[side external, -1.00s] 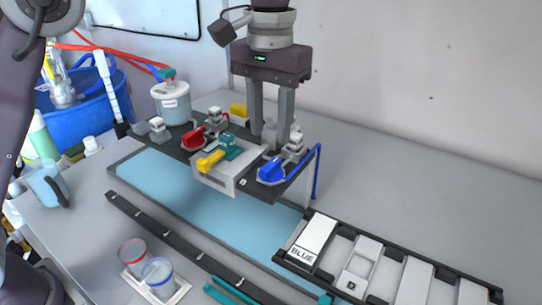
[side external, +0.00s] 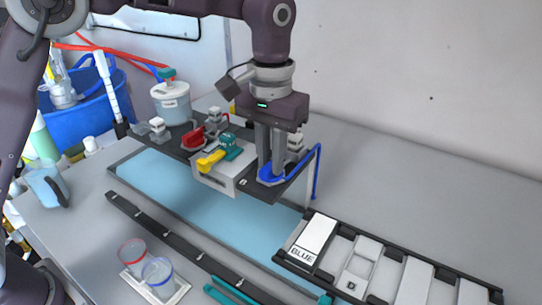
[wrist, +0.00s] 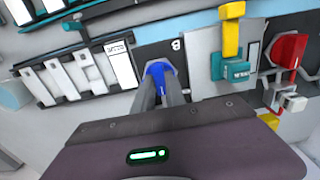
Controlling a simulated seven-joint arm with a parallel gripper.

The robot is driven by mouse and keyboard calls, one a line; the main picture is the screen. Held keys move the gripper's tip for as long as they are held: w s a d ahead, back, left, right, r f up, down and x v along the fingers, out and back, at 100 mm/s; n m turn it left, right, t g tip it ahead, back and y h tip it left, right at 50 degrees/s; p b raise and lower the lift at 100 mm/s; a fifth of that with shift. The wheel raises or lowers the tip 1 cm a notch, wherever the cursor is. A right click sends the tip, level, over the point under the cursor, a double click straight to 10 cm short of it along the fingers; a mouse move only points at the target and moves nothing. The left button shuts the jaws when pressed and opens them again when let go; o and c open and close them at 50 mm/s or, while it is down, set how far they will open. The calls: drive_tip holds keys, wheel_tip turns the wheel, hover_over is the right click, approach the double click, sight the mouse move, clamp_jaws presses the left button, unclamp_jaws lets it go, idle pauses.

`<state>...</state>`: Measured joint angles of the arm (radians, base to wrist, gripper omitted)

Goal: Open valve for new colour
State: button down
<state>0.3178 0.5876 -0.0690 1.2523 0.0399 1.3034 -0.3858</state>
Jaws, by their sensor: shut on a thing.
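The blue valve handle (wrist: 158,78) sits on a black plate at the right end of the proportioner. My gripper (side external: 269,172) reaches down from above and is shut on the blue handle, its fingers on either side of it in the wrist view (wrist: 160,88). The fingers hide most of the handle in the side view. The red valve handle (side external: 194,137) and the yellow lever with its teal block (side external: 229,141) stand to the left on the same unit. A white label card reading BLUE (side external: 315,236) lies in the black rack at the right.
A blue hose (side external: 317,172) curves down just right of the blue valve. A white lidded pot (side external: 172,102) stands behind left. Two clear cups (side external: 157,272) sit in a tray at the front. The table behind the rack (side external: 410,190) is clear.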

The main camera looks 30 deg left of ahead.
drive_tip(key=shift+m, duration=0.3)
drive_tip(key=m, duration=0.3)
drive_tip(key=shift+m, duration=0.4)
drive_tip(key=m, duration=0.4)
drive_tip(key=shift+m, duration=0.3)
drive_tip(key=m, duration=0.8)
drive_tip(key=shift+m, duration=0.6)
drive_tip(key=c, duration=1.4)
unclamp_jaws()
